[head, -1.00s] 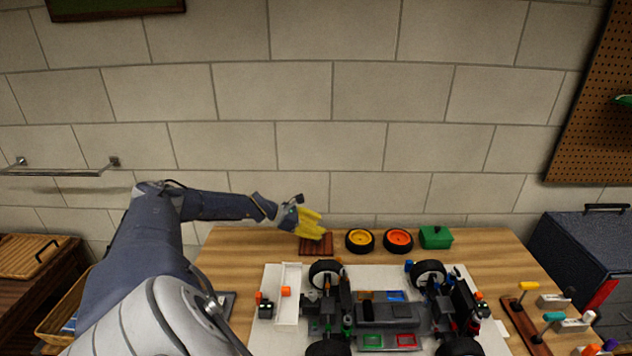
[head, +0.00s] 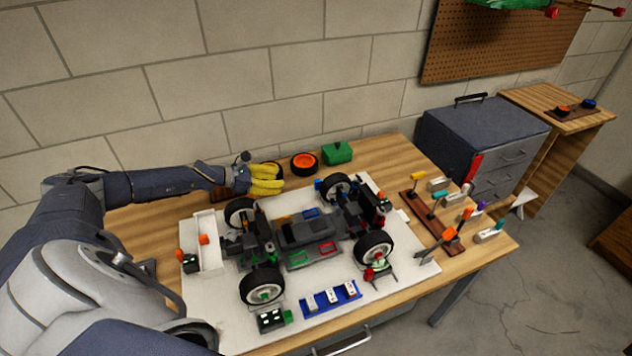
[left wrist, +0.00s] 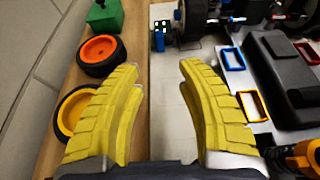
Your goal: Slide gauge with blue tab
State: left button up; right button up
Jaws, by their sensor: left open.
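My left gripper (head: 280,184) has yellow fingers and is open and empty. It is above the back of the table, behind the car, partly hiding the yellow-rimmed wheel (head: 262,169). In the left wrist view its fingers (left wrist: 160,85) are spread over the table and the white board's edge. A small blue piece (head: 319,186) stands by the car's back right wheel; it also shows beyond the fingertips in the left wrist view (left wrist: 159,40). Whether it is the gauge's blue tab I cannot tell. A white channel with an orange tab (head: 204,239) lies left of the car. My right gripper is out of view.
The car (head: 308,233) stands on a white board (head: 225,320). An orange-rimmed wheel (head: 304,163) and a green box (head: 338,152) are along the back. A brown tool rack (head: 425,222) stands at right. A blue rack (head: 331,298) lies in front.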

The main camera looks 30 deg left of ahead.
aim_at(315, 182)
pick_arm(q)
jog(key=x, duration=1.5)
jog(key=shift+w+d+f, duration=0.2)
jog(key=shift+w, duration=0.05)
jog(key=shift+o, duration=0.3)
grip_shut()
